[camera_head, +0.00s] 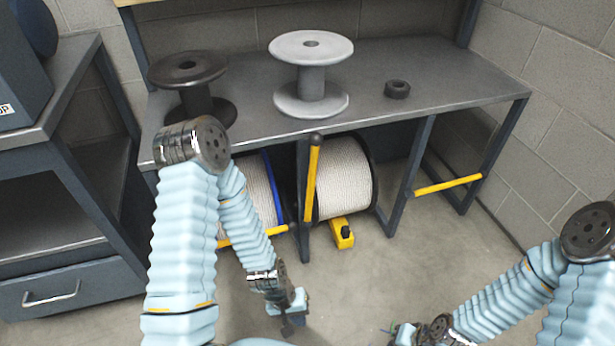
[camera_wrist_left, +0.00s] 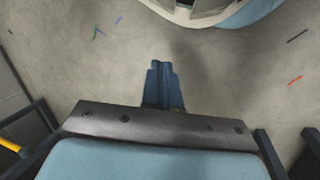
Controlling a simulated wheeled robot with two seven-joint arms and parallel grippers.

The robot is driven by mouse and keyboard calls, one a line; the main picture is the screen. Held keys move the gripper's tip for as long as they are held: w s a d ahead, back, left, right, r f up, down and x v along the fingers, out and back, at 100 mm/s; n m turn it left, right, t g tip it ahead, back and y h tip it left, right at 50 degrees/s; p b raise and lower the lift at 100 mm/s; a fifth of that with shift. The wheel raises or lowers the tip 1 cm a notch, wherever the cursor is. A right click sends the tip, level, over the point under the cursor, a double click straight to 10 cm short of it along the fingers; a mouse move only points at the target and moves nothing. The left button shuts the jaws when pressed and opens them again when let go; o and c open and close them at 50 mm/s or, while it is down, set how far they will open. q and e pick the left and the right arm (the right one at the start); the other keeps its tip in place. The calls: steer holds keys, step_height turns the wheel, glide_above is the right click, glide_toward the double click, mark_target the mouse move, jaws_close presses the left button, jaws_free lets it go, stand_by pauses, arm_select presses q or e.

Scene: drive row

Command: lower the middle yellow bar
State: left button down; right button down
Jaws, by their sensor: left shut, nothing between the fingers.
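The middle yellow bar (camera_head: 312,172) stands nearly upright on the dark post under the bench, in front of a spool of white rope (camera_head: 345,178). Its top end has a dark knob. My left gripper (camera_head: 288,322) points down over the floor, below and in front of the bar and clear of it. It is shut and empty, and its joined fingers show in the left wrist view (camera_wrist_left: 163,82). My right gripper (camera_head: 398,334) is low at the bottom edge, to the right of the left one; its fingers are too unclear to read.
The left yellow bar (camera_head: 250,237) and right yellow bar (camera_head: 448,185) lie roughly level. A yellow block (camera_head: 341,236) sits on the floor by the rope spool. The bench (camera_head: 440,75) carries a black spool, a grey spool and a small black ring. A drawer cabinet (camera_head: 70,290) stands left.

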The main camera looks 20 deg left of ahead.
arm_select(q)
steer(key=w+a+r+n+t+h+p, duration=0.1)
steer(key=w+a+r+n+t+h, duration=0.25)
steer(key=w+a+r+n, duration=0.4)
steer(key=w+a+r+n+t+h, duration=0.2)
steer(key=w+a+r+n+t, duration=0.25)
steer(key=r+n, duration=0.5)
steer(key=w+a+r+n+t+h+p, duration=0.1)
steer(key=w+a+r+n+t+h, duration=0.35)
steer(key=r, duration=0.65)
steer(key=w+d, duration=0.2)
steer(key=w, duration=0.1)
steer(key=w+d+n+y, duration=0.1)
steer(key=w+d, duration=0.2)
steer(key=w, duration=0.1)
steer(key=w+d+f+n+y, duration=0.1)
steer(key=w+d, duration=0.1)
steer(key=w, duration=0.1)
steer(key=shift+w+d, duration=0.25)
steer(key=shift+d, duration=0.1)
steer(key=shift+d, duration=0.1)
